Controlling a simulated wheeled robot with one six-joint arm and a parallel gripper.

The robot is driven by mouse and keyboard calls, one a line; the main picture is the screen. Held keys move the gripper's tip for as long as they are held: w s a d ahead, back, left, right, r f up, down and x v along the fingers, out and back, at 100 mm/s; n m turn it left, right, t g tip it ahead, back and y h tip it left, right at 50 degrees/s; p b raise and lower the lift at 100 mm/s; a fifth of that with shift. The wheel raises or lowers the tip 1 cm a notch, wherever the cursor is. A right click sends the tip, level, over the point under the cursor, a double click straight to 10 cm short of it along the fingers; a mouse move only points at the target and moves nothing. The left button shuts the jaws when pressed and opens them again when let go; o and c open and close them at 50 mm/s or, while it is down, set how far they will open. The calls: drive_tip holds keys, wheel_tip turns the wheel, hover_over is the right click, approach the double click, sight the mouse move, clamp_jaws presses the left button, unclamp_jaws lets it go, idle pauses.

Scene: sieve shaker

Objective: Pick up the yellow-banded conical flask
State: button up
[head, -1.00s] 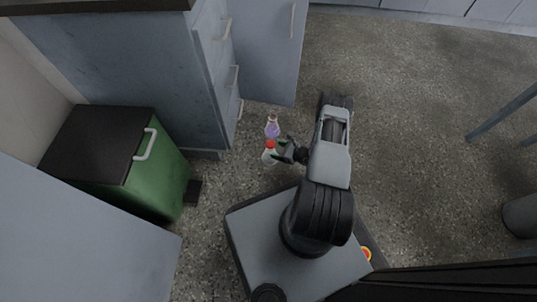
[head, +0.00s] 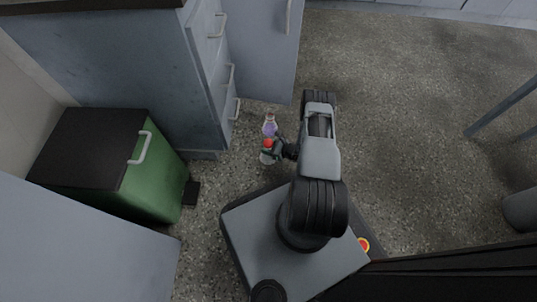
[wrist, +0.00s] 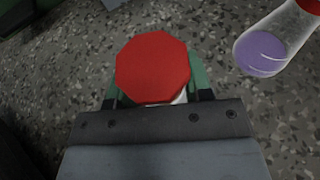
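No yellow band is visible on either vessel. A clear vessel with a red cap (head: 268,143) stands on the floor left of my arm. My gripper (head: 272,148) is at it, with its green-tipped fingers on either side. In the wrist view the red cap (wrist: 153,68) fills the middle and hides most of the vessel below. The fingers of my gripper (wrist: 158,88) look spread apart, and contact is hidden under the cap. A conical flask with purple liquid (head: 270,126) stands just behind; it shows at upper right in the wrist view (wrist: 272,45), with red at its neck.
A grey drawer cabinet (head: 215,75) stands just behind and left of the vessels. A green bin with a black lid (head: 150,185) is at the left. The speckled floor to the right of my arm is open, with table legs (head: 500,105) at the far right.

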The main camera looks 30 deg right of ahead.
clamp_jaws()
drive_tip(key=shift+r, duration=0.15)
idle(0.4)
drive_tip(key=shift+r+p, duration=0.45)
drive_tip(key=shift+r, duration=0.2)
drive_tip(key=d+r+p, duration=0.9)
drive_tip(key=d+r, duration=0.5)
drive_tip(key=r, duration=0.2)
drive_tip(key=shift+r, duration=0.2)
idle(0.4)
